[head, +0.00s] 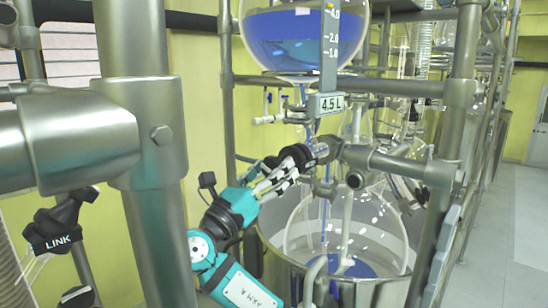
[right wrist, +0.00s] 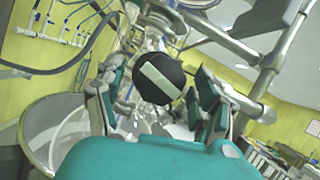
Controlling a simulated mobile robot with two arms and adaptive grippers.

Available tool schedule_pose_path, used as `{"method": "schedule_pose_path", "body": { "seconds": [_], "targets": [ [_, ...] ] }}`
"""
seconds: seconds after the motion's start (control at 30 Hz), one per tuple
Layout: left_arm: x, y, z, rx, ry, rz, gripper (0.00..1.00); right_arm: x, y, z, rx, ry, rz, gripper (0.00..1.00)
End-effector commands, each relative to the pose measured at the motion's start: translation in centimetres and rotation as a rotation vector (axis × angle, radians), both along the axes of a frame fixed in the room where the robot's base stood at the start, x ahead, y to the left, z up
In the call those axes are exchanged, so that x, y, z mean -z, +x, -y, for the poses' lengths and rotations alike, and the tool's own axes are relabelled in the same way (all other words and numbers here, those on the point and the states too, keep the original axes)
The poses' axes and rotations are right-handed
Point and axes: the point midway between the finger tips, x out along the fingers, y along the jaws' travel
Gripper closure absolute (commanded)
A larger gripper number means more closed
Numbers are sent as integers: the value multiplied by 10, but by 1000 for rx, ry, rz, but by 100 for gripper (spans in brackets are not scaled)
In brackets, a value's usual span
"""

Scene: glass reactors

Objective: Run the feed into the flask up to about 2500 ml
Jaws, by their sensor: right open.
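The feed vessel (head: 285,40) is a round glass holding blue liquid up to near the 4.0 mark of its scale (head: 330,35). A sign (head: 330,104) below reads 4.5 L. The clear glass flask (head: 300,225) sits lower, in a steel pot, with blue liquid (head: 350,267) at its bottom. A thin blue line runs down inside it. My right gripper (head: 285,168) is at a black valve knob (head: 298,155) above the flask. In the right wrist view the knob (right wrist: 160,78), with a pale bar, lies between the open fingers (right wrist: 158,88); contact cannot be told.
The steel pot (head: 268,235) surrounds the flask. Metal frame posts (head: 150,190) and a crossbar (head: 400,165) stand close around my right arm. More glassware and frames stand behind. An open floor aisle (head: 495,220) runs along the right.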

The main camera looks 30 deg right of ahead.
Motion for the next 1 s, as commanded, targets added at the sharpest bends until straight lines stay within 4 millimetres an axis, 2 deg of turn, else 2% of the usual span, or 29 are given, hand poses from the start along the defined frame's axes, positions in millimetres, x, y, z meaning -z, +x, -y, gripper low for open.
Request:
{"method": "schedule_pose_path", "body": {
  "seconds": [0.13,0.43,0.87,1.0],
  "targets": [
    [-5,0,0,0,0,0,29,-5,4,9,0,-1,0,29],
    [-5,0,0,0,0,1,29,-5,5,11,-1,0,0,29],
    [-5,0,0,0,0,1,29,-4,5,11,-1,0,0,84],
    [-4,0,0,-1,0,1,29,-4,5,11,-1,1,4,87]
  ]
}}
